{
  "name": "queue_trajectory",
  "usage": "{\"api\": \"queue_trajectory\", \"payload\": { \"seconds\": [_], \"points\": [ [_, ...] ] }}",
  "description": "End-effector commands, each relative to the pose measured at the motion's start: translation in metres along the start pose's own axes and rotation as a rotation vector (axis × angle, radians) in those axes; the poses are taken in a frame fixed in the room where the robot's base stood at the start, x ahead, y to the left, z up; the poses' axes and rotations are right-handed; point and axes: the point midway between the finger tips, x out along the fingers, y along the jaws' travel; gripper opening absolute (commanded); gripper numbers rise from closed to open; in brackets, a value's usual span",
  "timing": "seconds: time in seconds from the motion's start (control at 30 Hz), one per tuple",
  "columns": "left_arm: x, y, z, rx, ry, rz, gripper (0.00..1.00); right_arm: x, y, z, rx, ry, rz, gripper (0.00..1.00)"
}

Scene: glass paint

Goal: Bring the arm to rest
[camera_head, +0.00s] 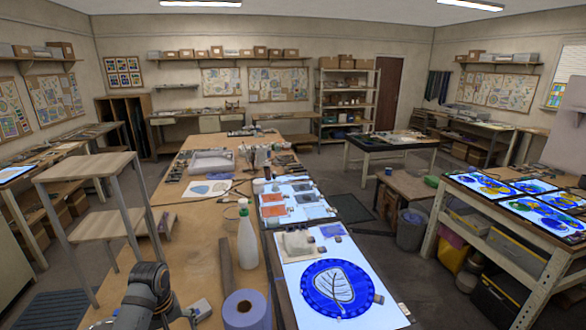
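A dark grey arm of mine rises at the bottom left of the head view, over the near end of the wooden workbench (190,235). Its rounded joint shows, but no gripper fingers can be made out on it. No other arm can be made out, and neither gripper is in view. Beside the arm, a lit panel (290,262) carries a round blue glass piece (338,287) with a pale leaf design. Nothing is seen held.
A wooden stepped stand (88,168) is at left. At right, a bench (500,245) bears lit panels with blue glass designs. Grey floor (340,245) lies between the benches.

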Motion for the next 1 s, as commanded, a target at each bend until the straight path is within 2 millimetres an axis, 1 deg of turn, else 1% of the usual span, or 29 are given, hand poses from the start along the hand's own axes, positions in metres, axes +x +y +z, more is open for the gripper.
{"api": "queue_trajectory", "payload": {
  "seconds": [0.03, 0.1, 0.2, 0.37, 0.53, 0.7, 0.83, 1.0],
  "points": [
    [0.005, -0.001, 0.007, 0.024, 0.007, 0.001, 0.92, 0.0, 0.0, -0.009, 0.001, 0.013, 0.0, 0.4],
    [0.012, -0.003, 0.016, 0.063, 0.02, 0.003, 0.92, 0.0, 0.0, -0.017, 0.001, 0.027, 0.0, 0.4],
    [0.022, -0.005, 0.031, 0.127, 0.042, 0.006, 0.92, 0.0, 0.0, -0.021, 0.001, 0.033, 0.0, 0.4],
    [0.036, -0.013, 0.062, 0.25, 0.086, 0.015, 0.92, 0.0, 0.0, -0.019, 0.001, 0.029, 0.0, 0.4],
    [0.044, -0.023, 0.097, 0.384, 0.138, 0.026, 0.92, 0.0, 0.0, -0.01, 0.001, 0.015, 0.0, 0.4],
    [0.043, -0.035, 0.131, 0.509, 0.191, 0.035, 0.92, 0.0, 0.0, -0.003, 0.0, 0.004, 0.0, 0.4],
    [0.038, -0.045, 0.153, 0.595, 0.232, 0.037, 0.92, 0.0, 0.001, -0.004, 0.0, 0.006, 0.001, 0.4],
    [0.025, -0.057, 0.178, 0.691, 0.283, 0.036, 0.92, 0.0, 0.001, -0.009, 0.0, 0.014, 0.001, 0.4]
  ]
}}
